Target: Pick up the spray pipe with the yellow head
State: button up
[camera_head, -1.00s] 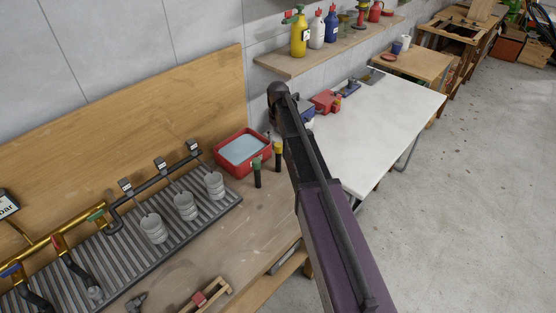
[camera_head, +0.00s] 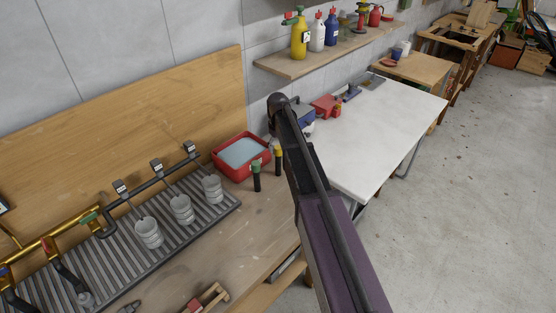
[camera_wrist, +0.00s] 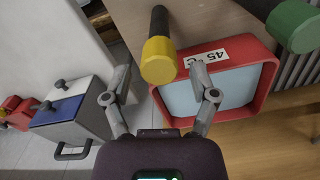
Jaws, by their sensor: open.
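The spray pipe with the yellow head (camera_head: 278,158) stands upright on the wooden workbench, partly beside my arm. In the wrist view its yellow head (camera_wrist: 158,62) is large and close, with a dark body behind it. My gripper (camera_wrist: 162,88) is open, with its two fingers on either side of and just below the yellow head in the picture. Nothing is between the fingertips, and I cannot tell whether they touch the head. In the head view the gripper is hidden behind my arm. The spray pipe with the green head (camera_head: 256,176) stands to the left; its green head (camera_wrist: 293,26) shows at the wrist view's upper right.
A red basin (camera_head: 240,157) of pale blue liquid, labelled 45 °C, stands right behind the pipes. A blue and white box (camera_wrist: 75,110) and a white table (camera_head: 390,130) are on the other side.

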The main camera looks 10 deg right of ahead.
aim_at(278, 156)
jog(key=shift+f, duration=0.15)
jog(key=shift+s+f+b, duration=0.15)
jog(key=shift+f+b, duration=2.3)
jog(key=shift+b, duration=0.2)
grip_shut()
